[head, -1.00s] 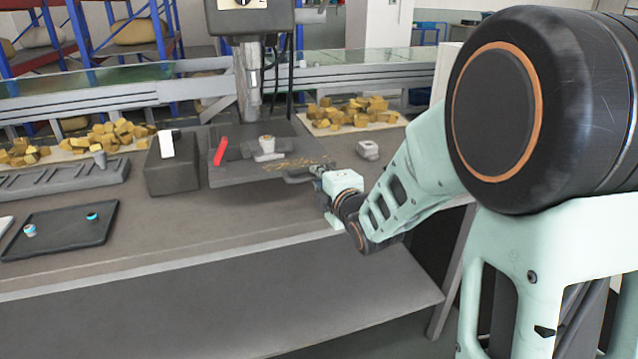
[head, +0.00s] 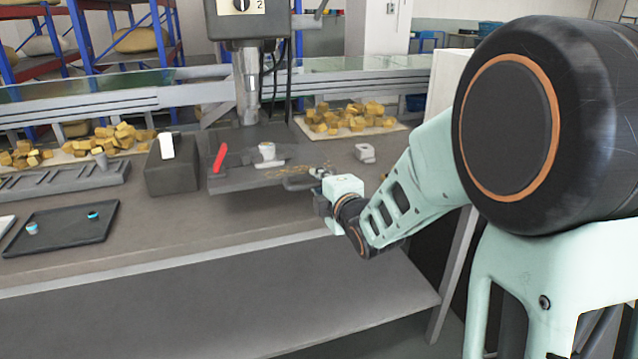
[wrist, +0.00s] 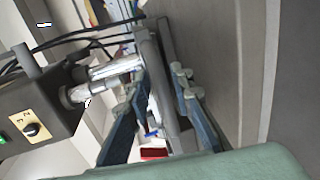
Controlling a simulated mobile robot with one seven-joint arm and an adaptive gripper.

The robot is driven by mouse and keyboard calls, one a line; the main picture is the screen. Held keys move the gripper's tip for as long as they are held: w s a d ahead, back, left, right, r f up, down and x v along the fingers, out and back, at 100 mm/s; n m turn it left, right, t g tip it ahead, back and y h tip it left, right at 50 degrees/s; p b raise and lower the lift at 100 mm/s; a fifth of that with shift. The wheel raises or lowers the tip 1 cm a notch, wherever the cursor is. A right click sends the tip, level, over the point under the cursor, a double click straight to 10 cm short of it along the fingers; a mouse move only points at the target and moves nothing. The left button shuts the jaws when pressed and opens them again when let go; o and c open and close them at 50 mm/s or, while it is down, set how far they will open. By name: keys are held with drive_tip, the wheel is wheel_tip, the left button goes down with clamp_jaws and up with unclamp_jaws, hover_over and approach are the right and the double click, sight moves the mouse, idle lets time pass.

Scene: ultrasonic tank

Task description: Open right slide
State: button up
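My gripper (head: 312,176) is at the front right edge of the dark drill-press table (head: 235,178). In the wrist view my gripper (wrist: 160,80) has two blue fingers spread apart, and the grey table plate (wrist: 172,120) shows edge-on between them. Gaps show beside the plate, though contact at the fingertips is unclear. A red handle (head: 219,158) stands at the table's left, and a small light vise-like part (head: 267,152) sits on the table. I cannot tell which part is the right slide; nothing is clearly labelled as one.
The drill head (head: 245,20) hangs above the table. A dark box (head: 172,172) stands to its left, and a black tray (head: 62,225) with two small parts lies farther left. Wooden blocks (head: 350,117) lie behind. The bench front (head: 200,228) is clear.

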drive_tip(key=shift+s, duration=0.1)
drive_tip(key=shift+v, duration=3.7)
